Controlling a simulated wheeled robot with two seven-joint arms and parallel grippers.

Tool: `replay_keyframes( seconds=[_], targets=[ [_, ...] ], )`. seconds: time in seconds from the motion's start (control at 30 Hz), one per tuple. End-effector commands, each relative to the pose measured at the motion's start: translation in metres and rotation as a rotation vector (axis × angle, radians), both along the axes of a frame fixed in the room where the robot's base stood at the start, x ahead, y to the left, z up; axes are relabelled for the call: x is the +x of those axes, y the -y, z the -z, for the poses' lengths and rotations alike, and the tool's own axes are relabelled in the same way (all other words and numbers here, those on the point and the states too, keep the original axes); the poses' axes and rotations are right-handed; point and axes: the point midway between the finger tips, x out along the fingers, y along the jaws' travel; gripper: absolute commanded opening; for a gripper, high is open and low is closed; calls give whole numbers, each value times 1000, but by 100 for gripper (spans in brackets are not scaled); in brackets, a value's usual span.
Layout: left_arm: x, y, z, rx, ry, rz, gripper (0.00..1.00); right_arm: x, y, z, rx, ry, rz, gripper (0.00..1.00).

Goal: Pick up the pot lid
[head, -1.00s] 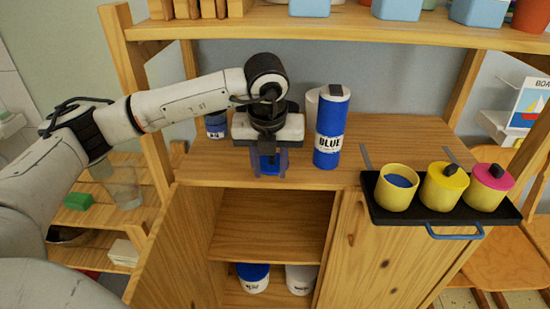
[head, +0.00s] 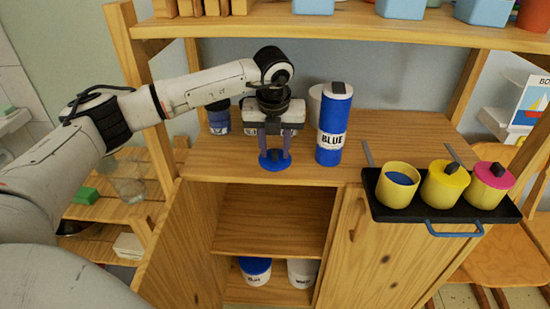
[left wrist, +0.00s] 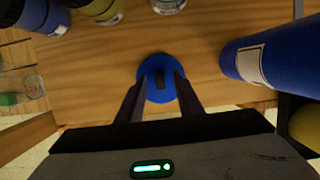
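A blue round pot lid (head: 274,164) with a dark knob lies on the wooden counter top, near its front edge. It also shows in the left wrist view (left wrist: 158,96), at the centre. My left gripper (head: 275,152) points down over the lid, its two fingers apart on either side of the knob. In the left wrist view the fingertips (left wrist: 161,82) flank the knob, with a gap showing beside it. A yellow pot (head: 397,190) with blue contents stands lidless on the black tray (head: 445,209). My right gripper is out of view.
A tall blue bottle (head: 335,125) stands just right of my left gripper. Other jars (head: 219,117) stand behind it. Two lidded yellow pots (head: 443,187) share the tray. A shelf (head: 330,30) crosses above. The cabinet below the counter is open.

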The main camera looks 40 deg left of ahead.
Motion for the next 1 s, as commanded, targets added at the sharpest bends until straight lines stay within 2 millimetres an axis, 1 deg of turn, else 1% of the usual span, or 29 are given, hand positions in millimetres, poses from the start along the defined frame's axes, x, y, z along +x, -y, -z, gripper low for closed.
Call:
replay_keyframes(
  seconds=[0.03,0.17,0.2,0.53,0.67,0.73,0.87,1.0],
  targets=[
    [0,0,0,0,0,0,24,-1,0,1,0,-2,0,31],
    [0,0,0,0,0,0,2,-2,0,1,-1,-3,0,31],
    [0,0,0,-1,-1,0,0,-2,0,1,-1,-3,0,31],
    [0,0,-2,0,0,0,0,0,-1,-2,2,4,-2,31],
    [0,0,-9,0,1,0,0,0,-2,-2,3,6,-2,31],
    [1,1,-17,-1,3,1,0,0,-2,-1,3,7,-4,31],
    [-15,10,-14,0,0,4,0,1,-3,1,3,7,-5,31],
    [-39,25,-13,0,0,6,0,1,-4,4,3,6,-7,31]
  ],
)
